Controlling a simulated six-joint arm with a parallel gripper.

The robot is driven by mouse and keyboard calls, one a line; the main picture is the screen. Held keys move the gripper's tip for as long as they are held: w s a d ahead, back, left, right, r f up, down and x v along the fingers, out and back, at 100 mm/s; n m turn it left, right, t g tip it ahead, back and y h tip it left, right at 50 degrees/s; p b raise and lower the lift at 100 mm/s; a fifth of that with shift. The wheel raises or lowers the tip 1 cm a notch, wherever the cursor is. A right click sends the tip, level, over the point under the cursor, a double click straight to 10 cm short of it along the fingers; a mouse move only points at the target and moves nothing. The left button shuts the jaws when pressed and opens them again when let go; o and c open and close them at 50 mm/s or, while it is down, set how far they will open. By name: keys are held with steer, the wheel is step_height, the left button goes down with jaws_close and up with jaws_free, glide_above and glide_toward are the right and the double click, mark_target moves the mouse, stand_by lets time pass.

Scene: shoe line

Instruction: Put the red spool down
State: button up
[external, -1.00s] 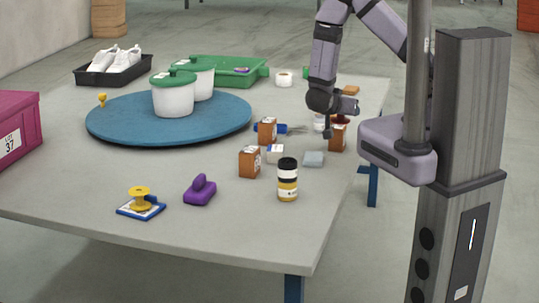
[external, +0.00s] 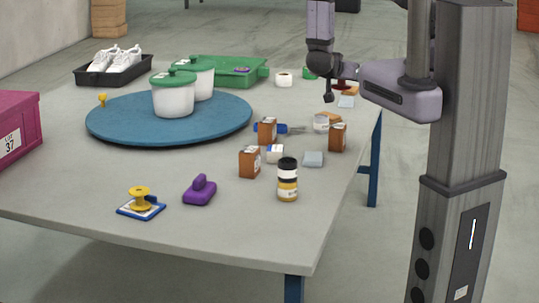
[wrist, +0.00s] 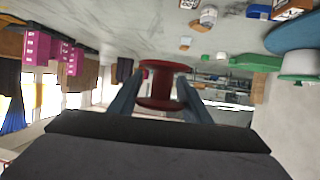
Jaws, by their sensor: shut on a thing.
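The red spool (wrist: 160,88) shows in the wrist view, clamped between the two fingers of my gripper (wrist: 161,80). In the external view my gripper (external: 332,92) hangs over the far right part of the grey table (external: 225,215). The spool is small and mostly hidden there. I cannot tell its exact height above the table.
Brown boxes (external: 337,138) and a dark-lidded jar (external: 287,181) stand nearer the camera. The blue round table (external: 120,125) carries white pots.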

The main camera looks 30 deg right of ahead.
steer(key=w+a+f+n+t+y+b, duration=0.1)
steer(key=w+a+f+n+y+b, duration=0.1)
steer(key=w+a+f+b, duration=0.55)
steer(key=w+a+f+n+t+y+b, duration=0.2)
steer(key=w+a+f+b, duration=0.15)
steer(key=a+b, duration=0.65)
steer(key=w+a+f+n+t+y+b, duration=0.2)
steer(key=a+n+y+b, duration=0.2)
steer(key=a+b, duration=1.3)
steer(key=shift+w+a+f+p, duration=0.1)
steer(key=shift+a+f+p, duration=0.3)
steer(key=shift+a+f, duration=0.85)
steer(key=shift+a+f+p, duration=0.4)
steer(key=shift+a+f, duration=0.1)
steer(key=shift+f, duration=1.4)
steer(key=shift+w+a+f+p, duration=0.1)
steer(key=shift+a+f+p, duration=0.3)
steer(key=shift+a+f, duration=0.85)
steer(key=shift+d+f, duration=0.45)
steer(key=shift+f, duration=0.05)
steer(key=shift+f, duration=0.35)
steer(key=shift+f, duration=0.1)
